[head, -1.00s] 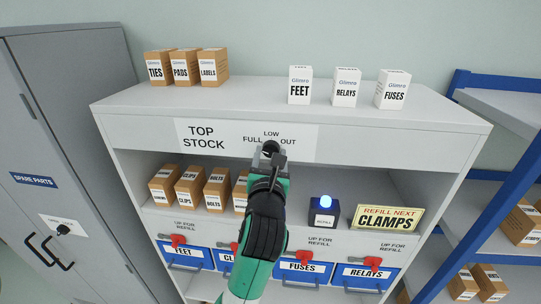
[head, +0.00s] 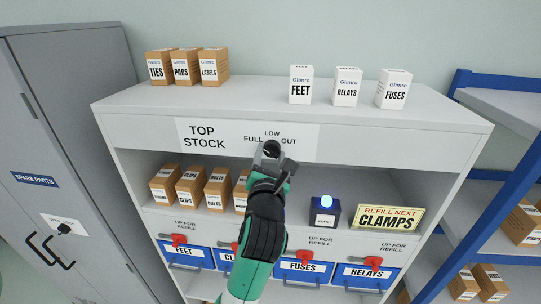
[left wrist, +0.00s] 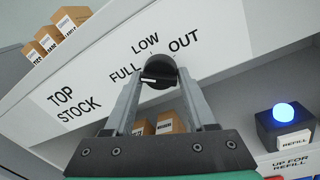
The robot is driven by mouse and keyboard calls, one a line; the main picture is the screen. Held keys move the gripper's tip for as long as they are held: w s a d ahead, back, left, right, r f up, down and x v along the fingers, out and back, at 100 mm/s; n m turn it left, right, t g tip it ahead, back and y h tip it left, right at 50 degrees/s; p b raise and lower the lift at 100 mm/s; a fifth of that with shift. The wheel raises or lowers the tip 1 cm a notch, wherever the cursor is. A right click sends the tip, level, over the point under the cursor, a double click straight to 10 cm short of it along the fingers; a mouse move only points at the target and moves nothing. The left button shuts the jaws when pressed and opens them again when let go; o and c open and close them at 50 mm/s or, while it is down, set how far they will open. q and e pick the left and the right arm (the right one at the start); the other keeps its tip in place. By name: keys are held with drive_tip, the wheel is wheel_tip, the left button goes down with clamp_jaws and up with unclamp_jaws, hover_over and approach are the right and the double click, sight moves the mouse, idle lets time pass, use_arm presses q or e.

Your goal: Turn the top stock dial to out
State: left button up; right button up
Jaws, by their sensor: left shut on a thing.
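The black top stock dial (head: 271,148) sits on the shelf's front panel below the printed words FULL, LOW and OUT. It also shows in the left wrist view (left wrist: 160,68), where a white mark on its grip bar lies at the left end, on the side of FULL. My left gripper (head: 269,155) is shut on the dial, with one grey finger on each side of it in the left wrist view (left wrist: 159,77). The fingers hide part of the dial in the head view. My right gripper is not in view.
White boxes (head: 346,88) and brown boxes (head: 186,68) stand on the shelf top, above the panel. Below are more brown boxes (head: 190,187), a blue-lit refill button (head: 325,208) and a yellow CLAMPS sign (head: 388,218). A grey cabinet (head: 75,120) stands at left.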

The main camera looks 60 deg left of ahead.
use_arm(q)
drive_tip(key=m, duration=0.6)
drive_tip(key=shift+m, duration=0.4)
drive_tip(key=m+t, duration=0.1)
drive_tip(key=m, duration=0.5)
drive_tip(key=shift+s+m, duration=0.1)
drive_tip(key=shift+m, duration=0.3)
drive_tip(key=m+t, duration=0.1)
drive_tip(key=m, duration=0.6)
drive_tip(key=shift+a, duration=0.1)
drive_tip(key=m+h, duration=0.1)
drive_tip(key=m, duration=0.5)
drive_tip(key=shift+r, duration=0.1)
drive_tip(key=o, duration=1)
drive_tip(key=shift+s, duration=0.1)
drive_tip(key=shift+o, duration=0.2)
